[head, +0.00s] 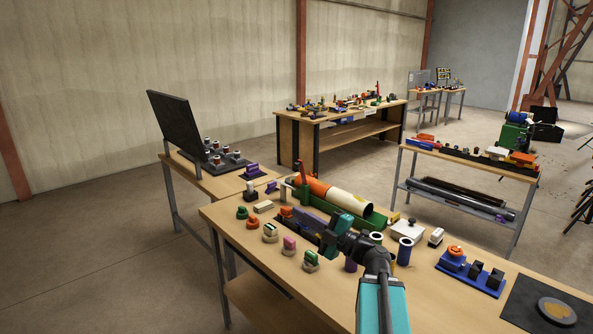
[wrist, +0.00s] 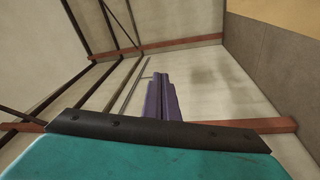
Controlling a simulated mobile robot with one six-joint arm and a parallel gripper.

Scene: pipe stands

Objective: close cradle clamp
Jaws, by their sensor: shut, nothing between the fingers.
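An orange and white pipe (head: 346,202) lies in a green cradle (head: 318,206) on the near workbench. A red upright lever (head: 303,172) stands at the cradle's left end and looks like the clamp handle; whether the clamp is open is too small to tell. My gripper (head: 305,217) is in front of the cradle, to its near side, and apart from the lever in the picture. In the wrist view its purple fingers (wrist: 162,100) are together with nothing between them. That view shows only walls and beams behind them, not the cradle.
Several coloured knobs (head: 269,233) stand along the bench's left front. Dark cylinders (head: 404,250), a white box (head: 407,229) and a blue fixture (head: 470,272) stand to the right of my arm. A dark mat (head: 535,318) lies at the near right.

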